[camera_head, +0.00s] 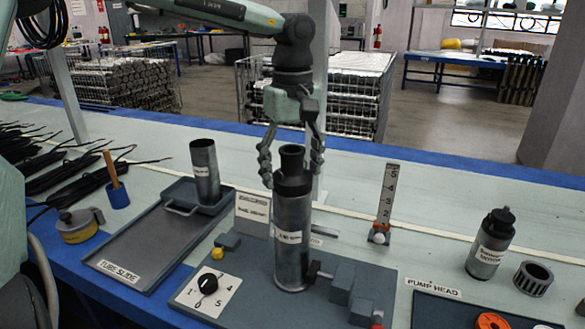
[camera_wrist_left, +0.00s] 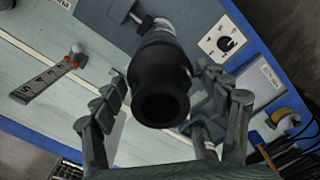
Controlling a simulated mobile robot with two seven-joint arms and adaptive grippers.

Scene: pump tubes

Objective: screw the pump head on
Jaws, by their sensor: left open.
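The black pump head (camera_head: 292,181) sits upright on top of the grey metal pump tube (camera_head: 291,240). The tube stands in a grey fixture (camera_head: 253,275) with a clamp at its side. My left gripper (camera_head: 292,178) comes down from above with its fingers spread, one on each side of the pump head. In the left wrist view the pump head (camera_wrist_left: 162,85) shows its round dark opening between the open fingers (camera_wrist_left: 162,72), with gaps visible beside it. Whether its thread is engaged cannot be seen. My right gripper is not in view.
A tray (camera_head: 145,262) labelled tube slide, with a second tube (camera_head: 205,172), lies left. An upright ruler (camera_head: 386,205) stands right of the fixture. A labelled bottle (camera_head: 490,245), a ring (camera_head: 533,279) and a dark pump-head tray (camera_head: 440,312) are further right. The table behind is mostly clear.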

